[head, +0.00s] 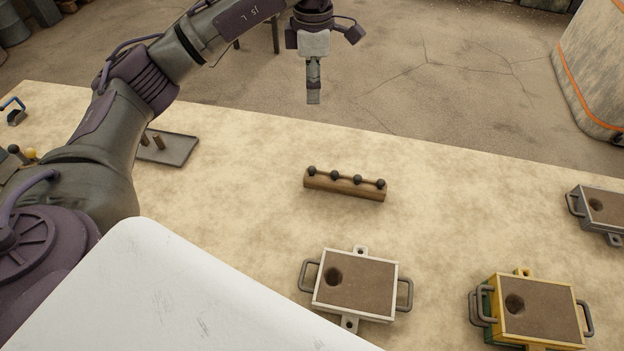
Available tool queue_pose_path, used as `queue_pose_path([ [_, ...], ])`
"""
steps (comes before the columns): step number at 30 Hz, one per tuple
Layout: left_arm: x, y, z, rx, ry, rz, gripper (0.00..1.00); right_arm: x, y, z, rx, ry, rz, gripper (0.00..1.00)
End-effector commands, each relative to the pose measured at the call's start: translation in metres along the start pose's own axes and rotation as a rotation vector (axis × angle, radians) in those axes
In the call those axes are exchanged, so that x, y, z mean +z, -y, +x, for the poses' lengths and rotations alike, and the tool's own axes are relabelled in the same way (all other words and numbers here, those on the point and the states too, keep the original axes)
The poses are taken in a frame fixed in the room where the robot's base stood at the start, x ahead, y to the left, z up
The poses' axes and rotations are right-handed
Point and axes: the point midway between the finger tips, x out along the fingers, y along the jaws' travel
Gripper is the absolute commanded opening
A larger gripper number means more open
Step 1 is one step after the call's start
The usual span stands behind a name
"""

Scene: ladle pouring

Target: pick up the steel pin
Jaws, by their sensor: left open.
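A wooden rack (344,187) stands near the middle of the table and holds several pins with dark round heads (334,176). Their shafts are hidden in the rack, so I cannot tell whether one is the steel pin. My left gripper (313,98) points down beyond the rack, over the table's far edge in the picture, and is apart from the rack. Its fingers are seen edge-on; it is open, with nothing visible in it. My right gripper is not in view.
Sand-filled mould boxes stand on the table: white-framed (381,310), yellow and green (505,330), and grey (590,228). A dark tray (176,153) with two brown pegs lies at left, partly behind my arm. The table (470,190) is clear around the rack.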

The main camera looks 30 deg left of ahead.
Motion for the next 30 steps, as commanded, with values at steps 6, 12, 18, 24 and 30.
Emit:
queue_pose_path([
  [6, 0.000, 0.000, 0.076, 0.000, 0.000, 0.000, 0.52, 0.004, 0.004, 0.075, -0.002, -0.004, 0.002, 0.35],
  [12, 0.000, 0.000, 0.109, 0.000, 0.000, 0.000, 0.52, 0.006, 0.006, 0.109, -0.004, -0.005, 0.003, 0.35],
  [18, 0.000, 0.000, 0.123, -0.002, -0.001, -0.001, 0.52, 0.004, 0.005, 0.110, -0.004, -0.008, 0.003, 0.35],
  [24, -0.001, 0.000, 0.161, -0.004, -0.002, -0.002, 0.52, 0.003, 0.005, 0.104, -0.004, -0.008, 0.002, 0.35],
  [30, -0.001, 0.000, 0.190, -0.001, -0.001, 0.000, 0.52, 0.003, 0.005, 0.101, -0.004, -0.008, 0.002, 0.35],
])
